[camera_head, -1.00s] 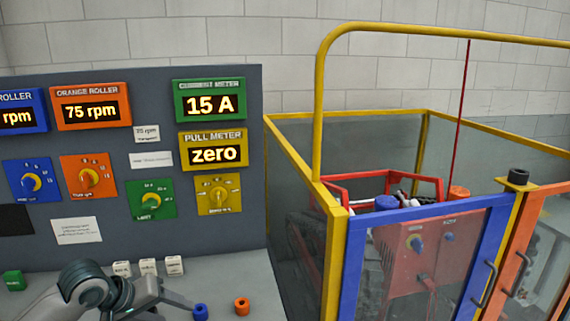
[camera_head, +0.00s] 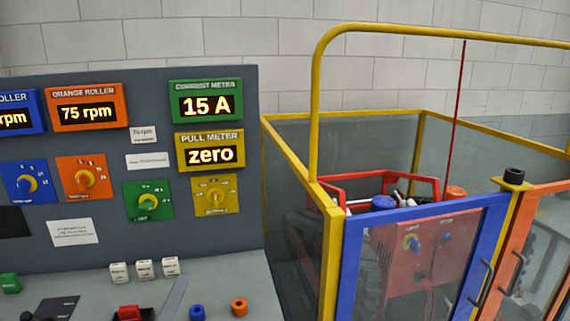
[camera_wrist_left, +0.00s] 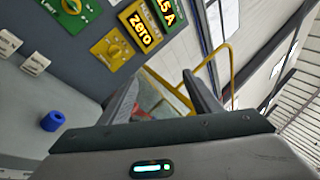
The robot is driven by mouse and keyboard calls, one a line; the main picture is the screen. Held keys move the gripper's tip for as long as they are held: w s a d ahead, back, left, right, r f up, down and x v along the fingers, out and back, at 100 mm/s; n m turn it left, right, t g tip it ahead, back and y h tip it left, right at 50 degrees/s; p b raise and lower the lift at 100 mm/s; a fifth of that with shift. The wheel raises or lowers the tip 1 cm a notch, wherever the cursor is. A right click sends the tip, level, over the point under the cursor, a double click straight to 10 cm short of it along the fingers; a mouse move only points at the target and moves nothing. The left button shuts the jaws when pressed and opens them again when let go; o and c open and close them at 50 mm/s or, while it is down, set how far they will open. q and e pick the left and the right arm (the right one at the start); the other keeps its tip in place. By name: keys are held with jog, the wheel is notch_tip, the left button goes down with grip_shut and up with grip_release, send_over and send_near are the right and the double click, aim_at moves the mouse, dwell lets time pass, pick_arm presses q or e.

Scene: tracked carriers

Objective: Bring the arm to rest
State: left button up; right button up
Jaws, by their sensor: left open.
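My left gripper (camera_wrist_left: 162,92) is open in the left wrist view, its two dark fingers apart with nothing between them. Past the fingers I see the yellow cage rail and the panel. In the head view only a grey strip, seemingly a finger of my left gripper (camera_head: 175,298), shows at the bottom edge over the desk. The rest of the left arm is out of that view. My right gripper is in neither view.
The grey desk (camera_head: 225,275) holds a blue ring (camera_head: 197,311), an orange ring (camera_head: 239,306), white labelled blocks (camera_head: 144,269) and a red-topped item (camera_head: 129,312). Behind it stands the control panel (camera_head: 100,150). A yellow-framed cage (camera_head: 333,250) with a blue door (camera_head: 350,265) stands right.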

pick_arm(q)
jog(key=s+a+f+n+g+y, duration=0.3)
jog(key=s+f+n+g, duration=0.2)
jog(key=f+n, duration=0.5)
jog(key=s+a+f+n+g+y, duration=0.45)
jog(key=f+n, duration=0.25)
jog(key=f, duration=0.5)
jog(key=s+d+f+n+g+h, duration=0.1)
jog(key=s+d+f+n+g, duration=0.2)
jog(key=s, duration=0.4)
jog(key=s+d+f+n+g+h, duration=0.1)
jog(key=s+f+n+g, duration=0.15)
jog(key=s+f, duration=0.35)
jog(key=s+d+f+n+g+h, duration=0.2)
jog(key=s+d+f+g, duration=0.1)
jog(key=s, duration=0.4)
notch_tip(320, 180, down, 28)
jog(key=s+g, duration=0.1)
jog(key=g, duration=0.1)
jog(key=s+a+f, duration=0.1)
jog(key=s+f, duration=0.8)
jog(key=s+a+f, duration=0.2)
jog(key=s+f, duration=0.6)
jog(key=s, duration=0.1)
jog(key=shift+s+a+f+m+g+y, duration=0.2)
jog(key=shift+a+f+m+g+y, duration=0.1)
jog(key=shift+f+m+g+y, duration=0.1)
